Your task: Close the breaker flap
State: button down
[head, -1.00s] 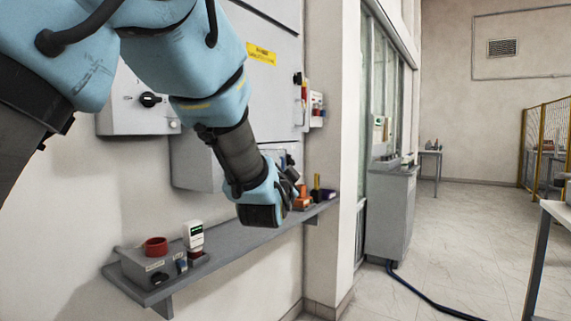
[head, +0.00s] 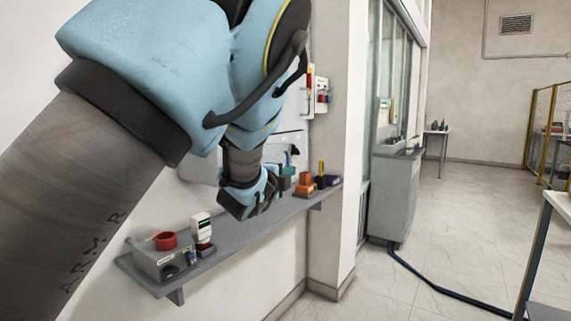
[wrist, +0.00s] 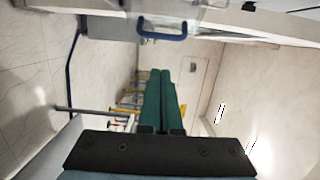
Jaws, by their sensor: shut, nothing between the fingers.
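My gripper (head: 250,197) is in front of the wall above the shelf, with its green fingers pressed together and nothing between them in the wrist view (wrist: 160,80). A blue handle (wrist: 163,34) on a pale, partly clear part shows beyond the fingertips, apart from them. This may be the breaker flap, but I cannot tell for sure. In the head view, my arm hides most of the wall panel (head: 292,138), so whether the flap stands open or shut is hidden there.
A grey shelf (head: 225,247) below my gripper holds a box with a red ring (head: 165,241), a white meter (head: 201,229) and orange blocks (head: 305,186). A grey cabinet (head: 393,200) stands farther back. A table edge (head: 560,205) is at right.

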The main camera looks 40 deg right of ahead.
aim_at(284, 161)
jog(key=w+d, duration=0.1)
jog(key=w+p, duration=0.1)
jog(key=w+d+p, duration=0.1)
jog(key=w, duration=0.1)
jog(key=shift+d+f, duration=0.1)
jog(key=shift+d, duration=0.25)
jog(key=shift+d, duration=0.1)
jog(key=w+d+n+t+b, duration=0.1)
jog(key=w+d+b, duration=0.1)
jog(key=w, duration=0.1)
jog(key=w+d+n+t+y+b, duration=0.1)
jog(key=w+d+t+b, duration=0.1)
jog(key=w+d+b, duration=0.1)
jog(key=w+d+n+t+y+b, duration=0.1)
jog(key=w+d+b, duration=0.1)
jog(key=b, duration=0.1)
jog(key=shift+w+d, duration=0.3)
jog(key=shift+w, duration=0.1)
jog(key=shift+w+d, duration=0.3)
jog(key=shift+w, duration=0.6)
jog(key=shift+b, duration=0.35)
